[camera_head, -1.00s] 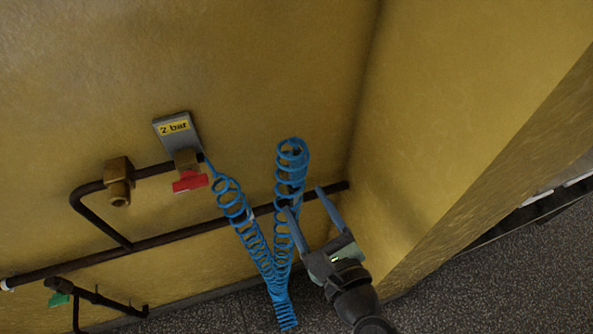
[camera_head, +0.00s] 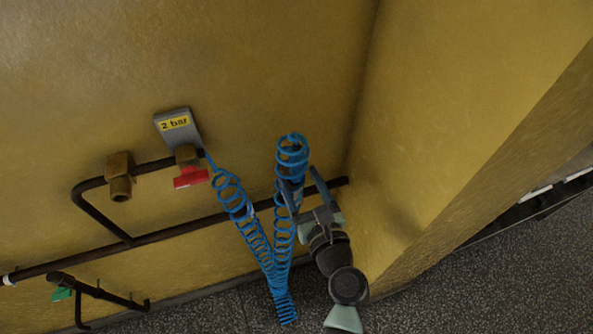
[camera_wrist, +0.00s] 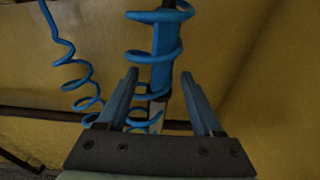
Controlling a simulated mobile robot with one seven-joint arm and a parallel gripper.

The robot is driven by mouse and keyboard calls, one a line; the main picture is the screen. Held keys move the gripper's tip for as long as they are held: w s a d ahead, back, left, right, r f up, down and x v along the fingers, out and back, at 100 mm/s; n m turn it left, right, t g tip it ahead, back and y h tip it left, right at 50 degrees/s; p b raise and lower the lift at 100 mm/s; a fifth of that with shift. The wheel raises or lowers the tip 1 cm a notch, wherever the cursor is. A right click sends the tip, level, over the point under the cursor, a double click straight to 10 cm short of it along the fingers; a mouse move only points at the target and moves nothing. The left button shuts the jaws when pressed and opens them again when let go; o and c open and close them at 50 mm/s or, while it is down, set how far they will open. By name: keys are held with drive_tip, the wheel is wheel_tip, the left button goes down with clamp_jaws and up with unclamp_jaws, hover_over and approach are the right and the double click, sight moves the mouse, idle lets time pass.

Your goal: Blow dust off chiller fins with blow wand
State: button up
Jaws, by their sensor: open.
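A blue coiled hose (camera_head: 230,190) runs from the wall fitting down to the floor and up again to a top loop. In the wrist view, hose coils (camera_wrist: 150,17) wrap around a straight blue bar with a pale lower section, apparently the blow wand (camera_wrist: 161,75). My gripper (camera_head: 300,177) is open at this rising coil. In the wrist view its two blue fingers (camera_wrist: 158,76) stand either side of the bar, with a gap on each side. I cannot tell how deep the bar sits between them. No chiller fins are recognisable.
A "2 bar" plate (camera_head: 174,124) and a red-handled valve (camera_head: 190,178) are on the yellow wall. A dark pipe (camera_head: 170,233) crosses behind the hose. A yellow side wall (camera_head: 440,120) stands close on the right. A green-handled valve (camera_head: 62,294) is low left.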

drive_tip(key=shift+x, duration=1.45)
drive_tip(key=shift+d, duration=0.1)
clamp_jaws()
